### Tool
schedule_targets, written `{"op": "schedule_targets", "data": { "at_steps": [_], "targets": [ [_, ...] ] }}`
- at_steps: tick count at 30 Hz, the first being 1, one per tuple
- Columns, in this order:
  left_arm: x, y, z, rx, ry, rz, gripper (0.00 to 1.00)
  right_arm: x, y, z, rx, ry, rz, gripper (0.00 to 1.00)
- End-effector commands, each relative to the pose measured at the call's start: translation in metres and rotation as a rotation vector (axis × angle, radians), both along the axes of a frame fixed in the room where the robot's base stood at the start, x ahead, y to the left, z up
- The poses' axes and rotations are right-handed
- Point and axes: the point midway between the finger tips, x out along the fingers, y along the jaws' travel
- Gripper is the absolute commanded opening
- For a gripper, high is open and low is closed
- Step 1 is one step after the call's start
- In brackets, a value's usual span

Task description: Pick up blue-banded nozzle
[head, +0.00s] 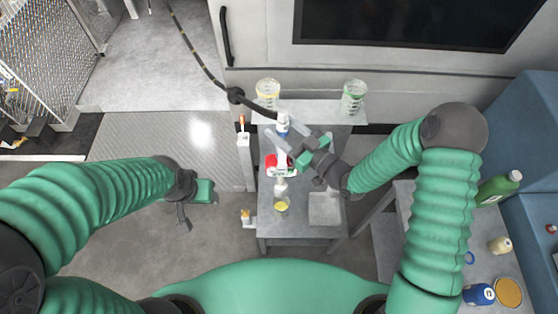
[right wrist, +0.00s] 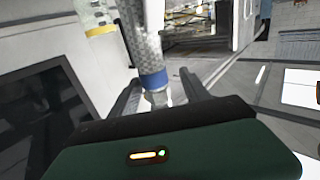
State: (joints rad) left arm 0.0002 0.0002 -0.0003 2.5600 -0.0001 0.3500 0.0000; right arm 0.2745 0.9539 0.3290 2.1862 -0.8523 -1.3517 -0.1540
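The blue-banded nozzle (head: 283,125) shows in the head view near the back of the narrow grey table, at the end of a dark hose. In the right wrist view its blue band (right wrist: 153,80) sits below a grey braided sleeve. My right gripper (head: 284,141) is beside the nozzle in the head view. In the right wrist view its fingers (right wrist: 159,90) stand apart on either side of the nozzle, with gaps visible; I see no grip on it. My left gripper (head: 183,214) is away over the floor at left, and its finger opening is unclear.
A red-and-white object (head: 279,164), a yellow-topped container (head: 282,204) and a grey tray (head: 324,208) are on the table. Yellow (head: 268,92) and green (head: 353,96) banded reels are behind. A side bench at right holds bottles.

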Motion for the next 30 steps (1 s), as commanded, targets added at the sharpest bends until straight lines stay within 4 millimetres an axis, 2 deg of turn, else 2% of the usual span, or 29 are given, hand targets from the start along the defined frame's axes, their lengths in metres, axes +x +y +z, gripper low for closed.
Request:
{"op": "schedule_targets", "data": {
  "at_steps": [1, 12, 30],
  "targets": [
    [-0.0001, -0.0001, -0.0001, 0.0, 0.0, 0.0, 0.57, -0.0001, -0.0007, 0.0, 0.0, 0.0, -0.001, 0.47],
    [0.0, -0.0003, 0.0, 0.0, 0.0, -0.001, 0.57, 0.0001, -0.0008, -0.0001, -0.001, 0.0, -0.001, 0.0],
    [0.0, -0.0002, -0.0001, 0.0, 0.0, 0.0, 0.57, -0.0001, -0.0005, -0.0003, 0.001, 0.001, 0.0, 0.0]
  ]
}}
